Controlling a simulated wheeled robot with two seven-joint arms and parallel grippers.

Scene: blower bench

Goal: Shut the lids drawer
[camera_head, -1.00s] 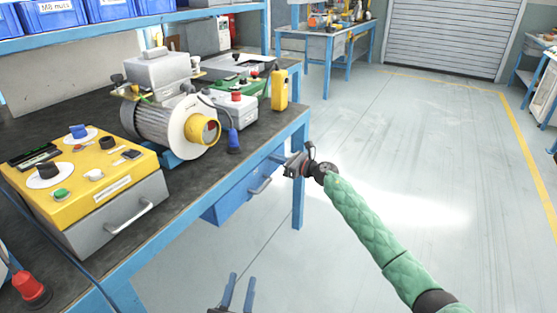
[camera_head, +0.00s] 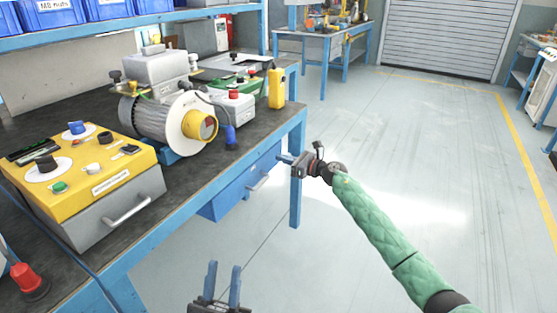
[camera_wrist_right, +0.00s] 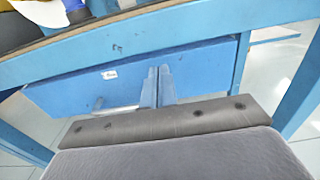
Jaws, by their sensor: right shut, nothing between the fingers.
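The blue drawer (camera_head: 238,187) hangs under the bench top, with a grey bar handle (camera_head: 259,182) on its front. In the right wrist view the drawer front (camera_wrist_right: 75,92) carries a small white label (camera_wrist_right: 110,74), too small to read, and the handle (camera_wrist_right: 115,110) shows low on it. The front looks close to the bench frame; I cannot tell whether a small gap remains. My right gripper (camera_head: 285,158) is shut and empty by the drawer's right end. Its fingers (camera_wrist_right: 157,86) overlap the front; contact is unclear. My left gripper (camera_head: 223,284) is open and empty, low in front of the bench.
The bench's blue front edge (camera_head: 215,188) runs above the drawer and a blue leg (camera_head: 296,190) stands by its right end. A yellow control box (camera_head: 85,175) and a motor blower (camera_head: 165,122) stand on top. The floor (camera_head: 420,150) to the right is clear.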

